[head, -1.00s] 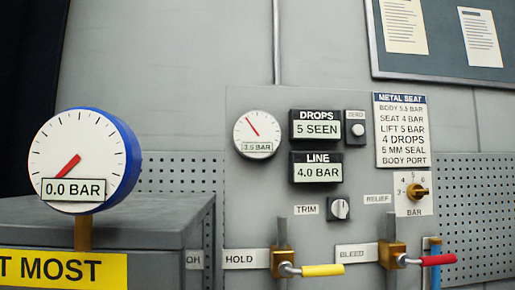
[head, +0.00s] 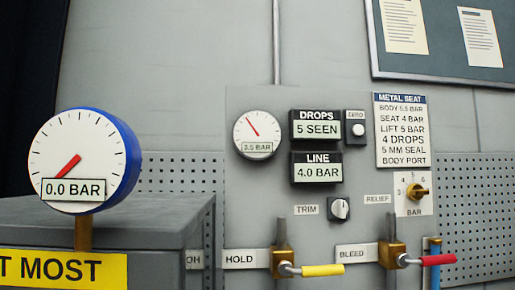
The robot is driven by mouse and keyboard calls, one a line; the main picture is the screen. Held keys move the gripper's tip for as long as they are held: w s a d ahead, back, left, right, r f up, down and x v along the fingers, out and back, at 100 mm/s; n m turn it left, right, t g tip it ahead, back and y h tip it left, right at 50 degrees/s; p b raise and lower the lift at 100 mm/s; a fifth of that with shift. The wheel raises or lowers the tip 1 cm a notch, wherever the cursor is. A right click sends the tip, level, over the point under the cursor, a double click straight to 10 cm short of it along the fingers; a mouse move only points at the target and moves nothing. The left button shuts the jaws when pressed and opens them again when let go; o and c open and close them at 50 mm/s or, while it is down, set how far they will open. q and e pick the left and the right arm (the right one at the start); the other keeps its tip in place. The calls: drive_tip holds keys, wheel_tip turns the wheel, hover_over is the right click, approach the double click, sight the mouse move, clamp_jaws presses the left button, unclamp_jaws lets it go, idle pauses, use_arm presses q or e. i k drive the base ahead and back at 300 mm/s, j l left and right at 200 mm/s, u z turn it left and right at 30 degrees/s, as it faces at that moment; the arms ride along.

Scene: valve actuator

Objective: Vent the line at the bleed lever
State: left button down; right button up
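The bleed lever (head: 438,260) has a red grip and sticks out to the right, roughly level, from a brass valve body (head: 391,254) beside the BLEED label (head: 356,253). To its left, the hold lever (head: 322,270) has a yellow grip and also points right, next to the HOLD label (head: 245,259). The LINE display (head: 317,173) reads 4.0 BAR. The DROPS display (head: 316,130) reads 5 SEEN. The small panel gauge (head: 257,130) reads 3.5 BAR. Neither of my grippers is in view.
A large blue-rimmed gauge (head: 78,150) reading 0.0 BAR stands at left by a grey cabinet (head: 150,235). The panel also carries a trim knob (head: 340,208), a brass relief knob (head: 417,192), a zero button (head: 358,129) and a METAL SEAT card (head: 401,140).

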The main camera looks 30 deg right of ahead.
sight(403, 260)
drive_tip(key=z, duration=2.05)
drive_tip(key=i+l+u, duration=0.2)
drive_tip(key=l, duration=0.2)
drive_tip(key=l+u, duration=0.25)
drive_tip(key=l, duration=0.1)
